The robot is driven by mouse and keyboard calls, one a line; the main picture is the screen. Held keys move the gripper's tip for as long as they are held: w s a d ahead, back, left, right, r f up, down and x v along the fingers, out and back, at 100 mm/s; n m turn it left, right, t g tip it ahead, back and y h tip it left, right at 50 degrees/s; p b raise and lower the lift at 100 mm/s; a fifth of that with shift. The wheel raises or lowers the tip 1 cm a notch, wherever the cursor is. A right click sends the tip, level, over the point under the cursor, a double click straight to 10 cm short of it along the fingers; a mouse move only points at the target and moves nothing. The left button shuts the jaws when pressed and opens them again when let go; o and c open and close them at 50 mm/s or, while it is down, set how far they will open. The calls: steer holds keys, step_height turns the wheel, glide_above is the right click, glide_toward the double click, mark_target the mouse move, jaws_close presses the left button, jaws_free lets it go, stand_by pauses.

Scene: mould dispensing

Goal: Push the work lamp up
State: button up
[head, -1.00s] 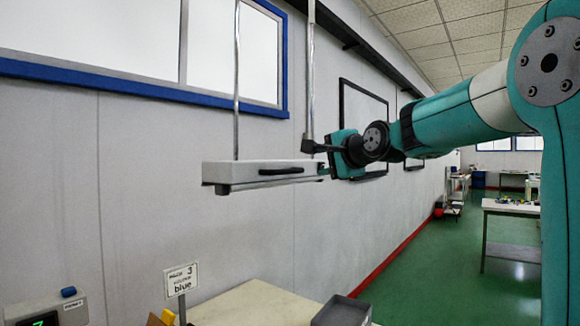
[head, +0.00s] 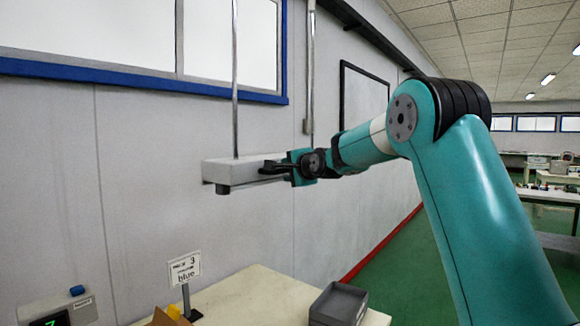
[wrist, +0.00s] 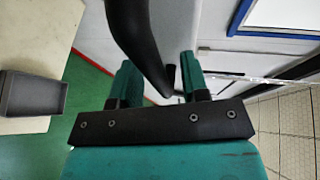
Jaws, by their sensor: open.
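The work lamp (head: 232,173) is a pale grey box hanging on thin metal rods in front of the wall, left of centre in the head view. Its black handle (head: 268,167) is on the side facing me. My gripper (head: 285,168) is at the handle's right part and hides the lamp's right end. In the wrist view the curved black handle (wrist: 138,40) passes between the two teal fingers of my open gripper (wrist: 158,68). I cannot tell whether a finger touches it.
A blue-framed window (head: 120,75) is behind. Green floor lies to the right.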

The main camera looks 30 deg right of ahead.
steer(key=shift+c, duration=0.4)
jaws_close()
step_height(320, 180, up, 13)
steer(key=p, duration=0.6)
steer(key=shift+r+p, duration=0.2)
steer(key=shift+p, duration=0.1)
steer(key=shift+o, duration=0.3)
jaws_free()
steer(key=shift+f, duration=0.1)
steer(key=shift+f, duration=0.1)
